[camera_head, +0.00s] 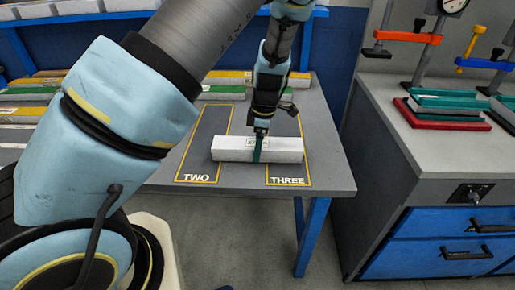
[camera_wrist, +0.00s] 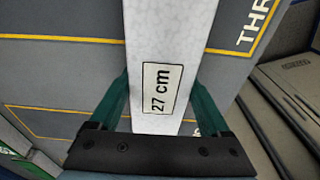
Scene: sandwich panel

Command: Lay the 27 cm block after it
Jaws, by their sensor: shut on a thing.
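The 27 cm block (camera_head: 230,149) is a long white speckled bar, lying crosswise over the front part of the grey table in the head view. Its label reads "27 cm" in the wrist view (camera_wrist: 172,45). My gripper (camera_head: 258,152) comes down from above, its green fingers shut on the block near its middle; the fingers also show on both sides of it in the wrist view (camera_wrist: 160,100). The block spans from the yellow outline marked TWO (camera_head: 197,178) to the one marked THREE (camera_head: 288,181). I cannot tell whether it touches the table.
Several bars with yellow, green and white colours lie at the back and left of the table (camera_head: 335,178). A grey bench (camera_head: 440,155) with blue drawers stands at the right, bearing clamps and a red plate (camera_head: 445,122) with green-and-white pieces.

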